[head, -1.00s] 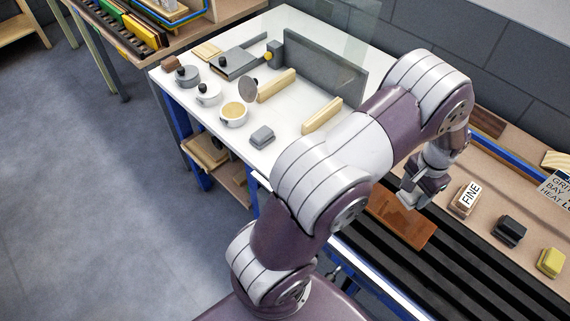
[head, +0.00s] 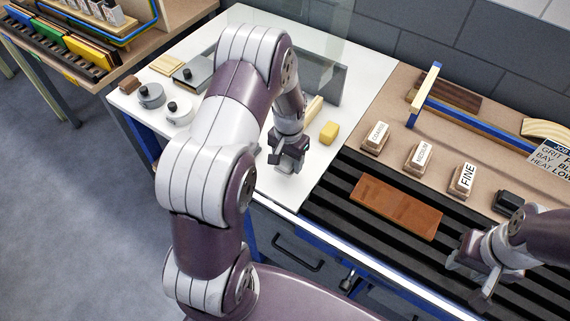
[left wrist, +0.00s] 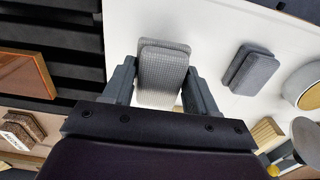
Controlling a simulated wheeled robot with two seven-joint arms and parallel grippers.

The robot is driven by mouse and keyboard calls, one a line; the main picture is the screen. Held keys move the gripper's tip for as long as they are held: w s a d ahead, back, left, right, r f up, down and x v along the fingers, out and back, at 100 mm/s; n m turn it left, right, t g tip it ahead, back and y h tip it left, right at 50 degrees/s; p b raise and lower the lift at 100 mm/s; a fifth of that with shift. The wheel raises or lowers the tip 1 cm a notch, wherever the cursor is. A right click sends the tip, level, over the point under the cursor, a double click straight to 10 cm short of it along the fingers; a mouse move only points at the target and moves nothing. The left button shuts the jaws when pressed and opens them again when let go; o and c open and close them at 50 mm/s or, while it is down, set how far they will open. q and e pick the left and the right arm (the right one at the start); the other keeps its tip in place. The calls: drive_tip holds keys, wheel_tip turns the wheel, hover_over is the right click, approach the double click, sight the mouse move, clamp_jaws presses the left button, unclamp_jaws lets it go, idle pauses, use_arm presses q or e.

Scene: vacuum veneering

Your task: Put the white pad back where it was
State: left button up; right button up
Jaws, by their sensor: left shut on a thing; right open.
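The white pad (left wrist: 163,72), pale grey-white with a fine mesh texture, is between the fingers of my left gripper (left wrist: 160,90) in the left wrist view. In the head view my left gripper (head: 288,165) is over the front right part of the white tabletop (head: 262,198). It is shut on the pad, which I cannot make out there. I cannot tell whether the pad touches the tabletop. A darker grey pad (left wrist: 253,70) lies apart on the tabletop. My right gripper (head: 473,268) is open over the black slats, near the brown board's right end.
The brown board (head: 396,207) lies on black slats (head: 330,212). A yellow block (head: 329,132) is close behind my left gripper. Blocks marked COARSE (head: 375,138), MEDIUM (head: 419,158) and FINE (head: 463,181) and a black pad (head: 508,203) line the bench. Lidded pots (head: 151,96) stand at left.

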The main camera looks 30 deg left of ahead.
sight(288, 168)
use_arm(q)
wheel_tip(288, 168, down, 4)
drive_tip(key=shift+s+d+r+p, duration=0.1)
drive_tip(key=shift+r+p, duration=0.1)
drive_tip(key=shift+p, duration=0.35)
drive_tip(key=shift+f, duration=0.3)
use_arm(e)
drive_tip(key=shift+d+r, duration=0.2)
drive_tip(key=shift+r, duration=0.3)
use_arm(q)
drive_tip(key=shift+f, duration=0.15)
drive_tip(key=o, duration=1.1)
use_arm(e)
drive_tip(key=shift+d+f, duration=0.1)
